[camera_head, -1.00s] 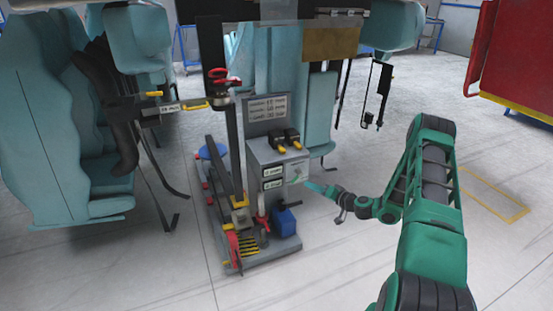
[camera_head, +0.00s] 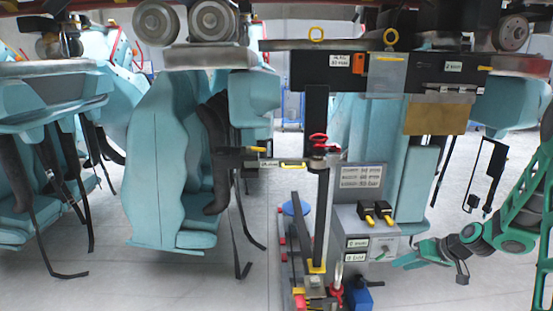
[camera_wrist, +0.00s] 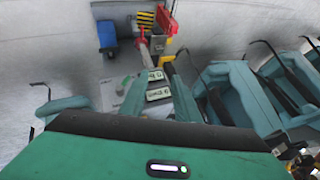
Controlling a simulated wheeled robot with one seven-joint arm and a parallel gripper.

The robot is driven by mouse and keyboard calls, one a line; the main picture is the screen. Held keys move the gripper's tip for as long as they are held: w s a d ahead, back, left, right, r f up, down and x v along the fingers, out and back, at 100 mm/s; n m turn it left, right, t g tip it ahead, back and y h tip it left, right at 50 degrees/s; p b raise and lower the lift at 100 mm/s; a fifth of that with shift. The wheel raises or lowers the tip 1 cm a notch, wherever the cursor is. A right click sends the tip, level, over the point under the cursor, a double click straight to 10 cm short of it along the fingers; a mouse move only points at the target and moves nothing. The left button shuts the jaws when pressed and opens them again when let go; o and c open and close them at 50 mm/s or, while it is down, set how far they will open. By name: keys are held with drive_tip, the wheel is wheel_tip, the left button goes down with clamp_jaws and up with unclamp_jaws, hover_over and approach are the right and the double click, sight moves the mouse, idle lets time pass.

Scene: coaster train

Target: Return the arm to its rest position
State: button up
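My green arm (camera_head: 530,235) reaches in from the right of the head view. My gripper (camera_head: 430,268) is at its end, low and to the right of the grey control box (camera_head: 350,225). I see nothing held. Whether the teal fingertip touches the box cannot be told. In the wrist view the green gripper body fills the bottom, and the labelled box (camera_wrist: 157,77) shows beyond it.
Teal coaster seats (camera_head: 165,180) hang at the left and centre on black frames. A black upright post (camera_head: 317,170) with a red clamp (camera_head: 317,139) stands beside the box. A blue block (camera_head: 358,297) sits below it. Pale floor is open at the lower left.

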drive_tip(key=s+r+m+g+h, duration=0.1)
drive_tip(key=s+r, duration=0.5)
drive_tip(key=s, duration=0.7)
drive_tip(key=s+a+r+m+g+h, duration=0.1)
drive_tip(key=s+r+m+g+h, duration=0.1)
drive_tip(key=s+r, duration=0.5)
drive_tip(key=s+r+m+g+h, duration=0.1)
drive_tip(key=s+r, duration=0.5)
drive_tip(key=s, duration=1.3)
drive_tip(key=shift+s+a+r+m+g, duration=0.15)
drive_tip(key=shift+s+a+m+g, duration=0.1)
drive_tip(key=shift+m+g, duration=0.8)
drive_tip(key=shift+w+f+h, duration=0.25)
drive_tip(key=shift+w+h, duration=0.05)
drive_tip(key=shift+w, duration=0.35)
